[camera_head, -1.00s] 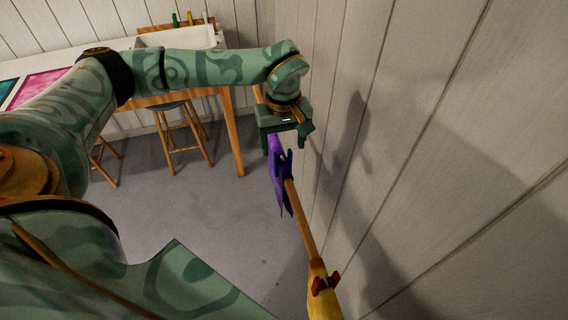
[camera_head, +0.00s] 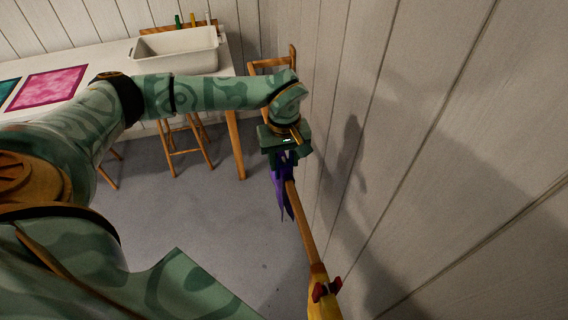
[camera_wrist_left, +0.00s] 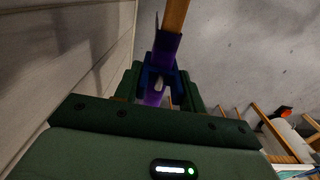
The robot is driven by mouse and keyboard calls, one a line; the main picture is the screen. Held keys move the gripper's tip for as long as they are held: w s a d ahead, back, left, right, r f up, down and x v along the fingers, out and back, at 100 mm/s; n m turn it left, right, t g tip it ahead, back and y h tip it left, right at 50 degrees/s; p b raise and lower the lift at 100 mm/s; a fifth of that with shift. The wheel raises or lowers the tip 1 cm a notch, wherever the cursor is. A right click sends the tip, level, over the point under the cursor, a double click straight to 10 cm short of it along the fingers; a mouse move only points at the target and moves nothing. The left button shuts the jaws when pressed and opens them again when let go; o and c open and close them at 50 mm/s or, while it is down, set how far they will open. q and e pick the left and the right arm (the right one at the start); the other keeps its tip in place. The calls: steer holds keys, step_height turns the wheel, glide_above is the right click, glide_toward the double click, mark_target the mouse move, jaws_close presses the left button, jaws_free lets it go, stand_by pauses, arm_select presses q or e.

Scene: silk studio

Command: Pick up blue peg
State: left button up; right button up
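The blue peg (camera_wrist_left: 160,75) clips a purple cloth (camera_head: 281,190) to a wooden rod (camera_head: 303,226). In the head view my left gripper (camera_head: 286,158) is over the peg and hides most of it. In the left wrist view the peg lies between the two green fingers of the left gripper (camera_wrist_left: 160,88), one on each side. The fingers look apart, with little room beside the peg; contact is not clear. My right gripper is not in view.
A red peg (camera_head: 326,289) sits on yellow cloth (camera_head: 320,308) nearer along the rod. The panelled wall (camera_head: 440,150) is close on the right. A white table (camera_head: 90,115) with a tray (camera_head: 178,46), a wooden chair (camera_head: 290,66) and a stool (camera_head: 183,140) stand behind.

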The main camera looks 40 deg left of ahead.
mark_target(284, 162)
arm_select(q)
step_height(284, 162, up, 10)
steer(key=p, duration=0.2)
steer(key=shift+p, duration=0.3)
steer(key=shift+r, duration=0.1)
stand_by(0.7)
